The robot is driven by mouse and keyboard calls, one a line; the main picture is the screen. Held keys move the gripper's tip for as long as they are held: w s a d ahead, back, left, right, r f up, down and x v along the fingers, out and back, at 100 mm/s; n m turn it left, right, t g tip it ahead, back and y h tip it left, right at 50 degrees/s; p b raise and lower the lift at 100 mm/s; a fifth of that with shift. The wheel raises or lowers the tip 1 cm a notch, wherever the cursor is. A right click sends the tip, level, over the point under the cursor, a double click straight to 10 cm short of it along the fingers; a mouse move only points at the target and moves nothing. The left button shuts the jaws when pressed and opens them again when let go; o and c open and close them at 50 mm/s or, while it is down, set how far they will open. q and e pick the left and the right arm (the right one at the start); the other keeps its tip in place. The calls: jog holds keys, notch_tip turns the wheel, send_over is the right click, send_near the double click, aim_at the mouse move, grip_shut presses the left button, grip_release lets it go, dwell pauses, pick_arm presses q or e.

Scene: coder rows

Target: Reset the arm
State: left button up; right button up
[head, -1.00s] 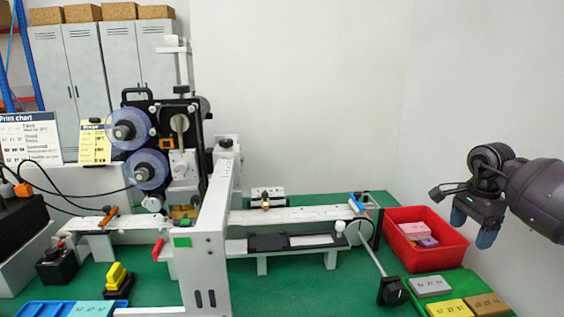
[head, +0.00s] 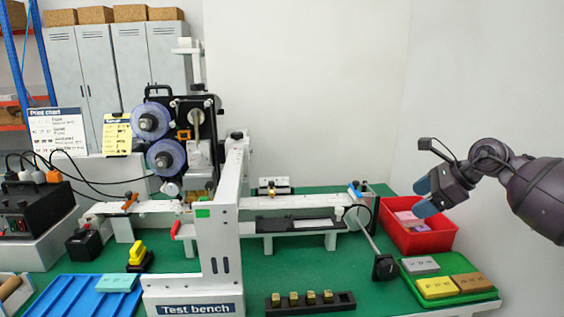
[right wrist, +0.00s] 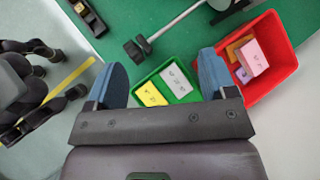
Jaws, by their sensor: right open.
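My right gripper (head: 425,197) is open and empty. It is raised at the right side of the bench, near the red bin (head: 437,241) in the head view. In the right wrist view its two blue fingertips (right wrist: 160,80) are spread wide, with nothing between them but the view of the bench below. The red bin (right wrist: 280,68) holds pink and orange blocks and lies to the right there. My left gripper is not in the frames.
A green tray (head: 478,294) with grey, yellow and brown blocks is at the front right. The white test bench (head: 222,262) with two reels stands at the middle left. A blue tray (head: 62,297) is at the front left. A black rack (head: 343,301) is in front.

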jog(key=s+a+r+m+t+y+p, duration=0.1)
jog(key=s+a+m+t+y, duration=0.1)
jog(key=a+m+t+y, duration=0.5)
jog(key=s+a+r+m+t+y+p, duration=0.1)
jog(key=s+a+m+t, duration=0.15)
jog(key=a+m, duration=0.65)
jog(key=s+d+f+m+t+h+p, duration=0.1)
jog(key=s+d+f+m+h, duration=0.3)
jog(key=s+f+m+h, duration=0.45)
jog(key=s+d+f+m+t+h+p, duration=0.1)
jog(key=s+d+f+m+h, duration=0.3)
jog(key=f+m, duration=0.85)
pick_arm(q)
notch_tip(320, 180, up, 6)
jog(key=p, duration=0.3)
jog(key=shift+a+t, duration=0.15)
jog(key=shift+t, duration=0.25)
pick_arm(e)
jog(key=s+d+f+m+g+h, duration=0.1)
jog(key=s+f+m, duration=0.4)
jog(key=s, duration=0.9)
jog(key=s+d+f+m+g+h, duration=0.1)
jog(key=s+f+m+g, duration=0.3)
jog(key=s, duration=1)
notch_tip(320, 180, down, 2)
jog(key=m, duration=0.2)
jog(key=shift+d+f+m+g, duration=0.25)
jog(key=shift+d+m+g, duration=0.1)
jog(key=shift+d+m, duration=0.05)
